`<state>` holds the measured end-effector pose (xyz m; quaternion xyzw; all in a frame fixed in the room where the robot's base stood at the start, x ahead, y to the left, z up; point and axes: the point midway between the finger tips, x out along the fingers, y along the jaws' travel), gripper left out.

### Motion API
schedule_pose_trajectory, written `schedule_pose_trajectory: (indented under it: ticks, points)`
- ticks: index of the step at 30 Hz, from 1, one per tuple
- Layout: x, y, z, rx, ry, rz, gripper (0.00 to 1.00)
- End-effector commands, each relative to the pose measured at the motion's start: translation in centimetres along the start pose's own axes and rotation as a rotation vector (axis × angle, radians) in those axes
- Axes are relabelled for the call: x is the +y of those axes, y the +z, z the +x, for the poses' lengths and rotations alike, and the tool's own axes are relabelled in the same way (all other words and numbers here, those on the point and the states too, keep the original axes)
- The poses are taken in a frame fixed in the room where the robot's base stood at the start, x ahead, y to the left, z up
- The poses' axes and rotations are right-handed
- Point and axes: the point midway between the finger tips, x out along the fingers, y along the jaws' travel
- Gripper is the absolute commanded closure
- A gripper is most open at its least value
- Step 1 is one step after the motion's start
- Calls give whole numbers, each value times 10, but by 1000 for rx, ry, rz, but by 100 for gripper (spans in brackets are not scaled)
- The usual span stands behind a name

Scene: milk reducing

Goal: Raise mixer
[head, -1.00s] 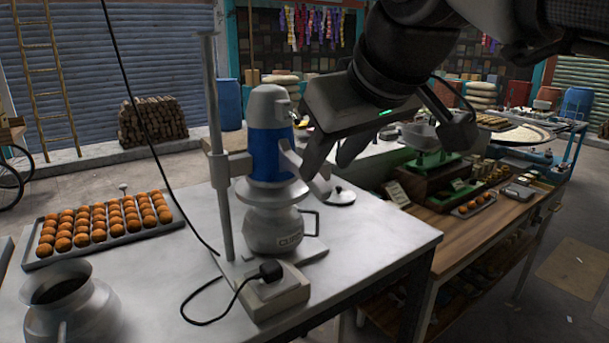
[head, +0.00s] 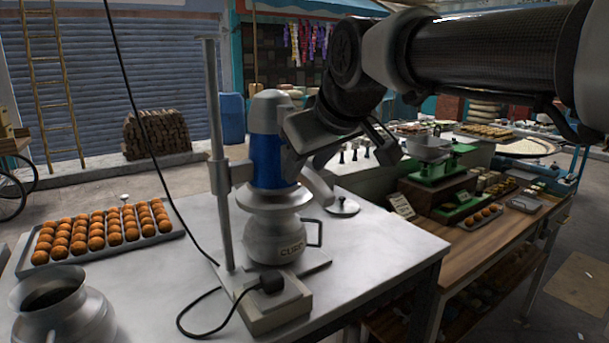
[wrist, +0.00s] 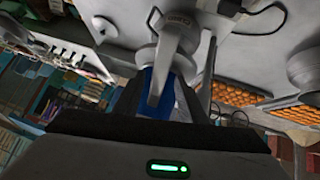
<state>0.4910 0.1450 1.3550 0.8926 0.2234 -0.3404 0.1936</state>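The mixer has a blue and white motor head (head: 268,160) carried on a metal pole stand (head: 217,150). It sits over a steel pot (head: 275,237) with a label that seems to read "CURD". The mixer's lower end is hidden by the pot. My gripper (head: 308,160) is at the right side of the motor head, close to its pale side handle, and partly covers it. In the wrist view, the pale handle (wrist: 155,88) is centred just in front of my gripper, with the blue body (wrist: 183,98) behind it. My fingertips are not clear, so a grip is not certain.
A tray of orange sweets (head: 100,232) lies left on the metal table (head: 375,270). A metal jug (head: 62,305) stands front left. A switch box (head: 262,302) with a plugged cable is at the stand's foot. A green scale (head: 432,165) stands on the wooden table right.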

Motion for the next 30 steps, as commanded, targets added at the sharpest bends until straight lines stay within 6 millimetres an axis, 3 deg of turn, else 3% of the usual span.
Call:
schedule_pose_trajectory:
  ticks: [3,7,18,25,30]
  points:
    - [-1,1,20,-3,-1,-1,62]
    - [0,0,32,-1,-1,0,62]
    - [0,0,38,1,0,0,62]
    - [0,0,38,1,0,0,99]
    - [0,0,37,1,0,0,100]
